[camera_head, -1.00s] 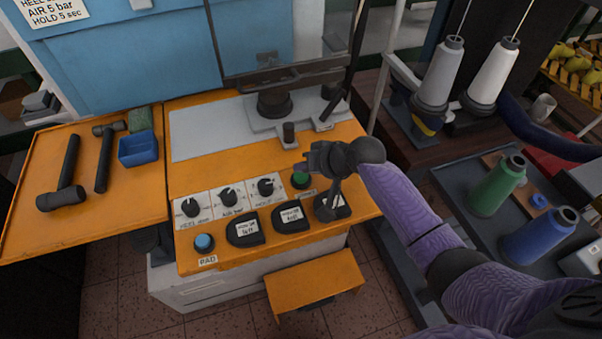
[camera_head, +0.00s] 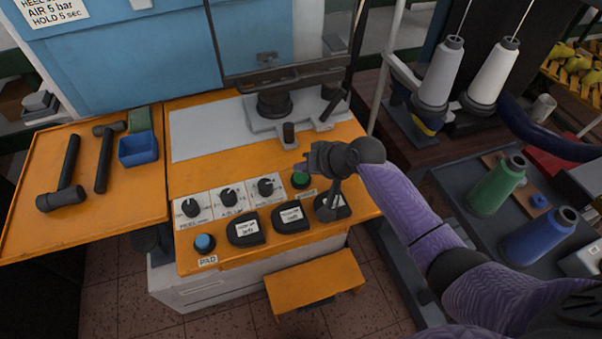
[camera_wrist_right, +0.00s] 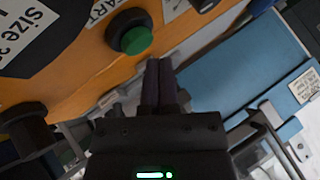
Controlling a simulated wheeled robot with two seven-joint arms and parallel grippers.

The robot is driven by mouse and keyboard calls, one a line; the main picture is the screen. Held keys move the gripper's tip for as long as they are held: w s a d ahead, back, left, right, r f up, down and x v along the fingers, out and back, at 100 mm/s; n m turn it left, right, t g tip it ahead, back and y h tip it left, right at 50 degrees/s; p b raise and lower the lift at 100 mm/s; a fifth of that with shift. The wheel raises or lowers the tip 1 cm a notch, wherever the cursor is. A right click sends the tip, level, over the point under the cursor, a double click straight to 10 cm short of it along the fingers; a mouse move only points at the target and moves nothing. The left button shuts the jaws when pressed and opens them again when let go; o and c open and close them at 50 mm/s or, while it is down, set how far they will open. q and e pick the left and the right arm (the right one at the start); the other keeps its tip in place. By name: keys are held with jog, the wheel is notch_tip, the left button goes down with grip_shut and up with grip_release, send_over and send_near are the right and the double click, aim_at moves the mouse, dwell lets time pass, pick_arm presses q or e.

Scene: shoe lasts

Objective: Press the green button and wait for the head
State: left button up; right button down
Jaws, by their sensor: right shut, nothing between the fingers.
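The green button (camera_head: 301,180) sits in a dark collar on the orange panel, at the right end of the dial row. It also shows in the right wrist view (camera_wrist_right: 135,40). My right gripper (camera_head: 300,167) is over the panel just behind the button. In the right wrist view its fingers (camera_wrist_right: 160,66) are shut and empty, with their tips beside the button and apart from it in the picture. The machine head (camera_head: 274,100) stands over the grey plate at the back of the machine. My left gripper is not in view.
Three dials (camera_head: 229,197), a blue button (camera_head: 204,243) and dark labelled pads (camera_head: 291,217) are close to the green button. Hammers (camera_head: 62,180) and a blue bin (camera_head: 138,149) are on the left shelf. Thread cones (camera_head: 497,185) stand at the right.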

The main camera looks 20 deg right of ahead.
aim_at(304, 177)
dwell(0.3)
jog(key=shift+f, duration=0.45)
jog(key=shift+f+b, duration=0.45)
jog(key=shift+f, duration=0.05)
dwell(0.5)
jog(key=shift+r, duration=0.1)
jog(key=shift+r+p, duration=0.85)
jog(key=shift+p, duration=0.1)
jog(key=shift+r, duration=0.1)
notch_tip(304, 177, up, 5)
jog(key=p, duration=0.5)
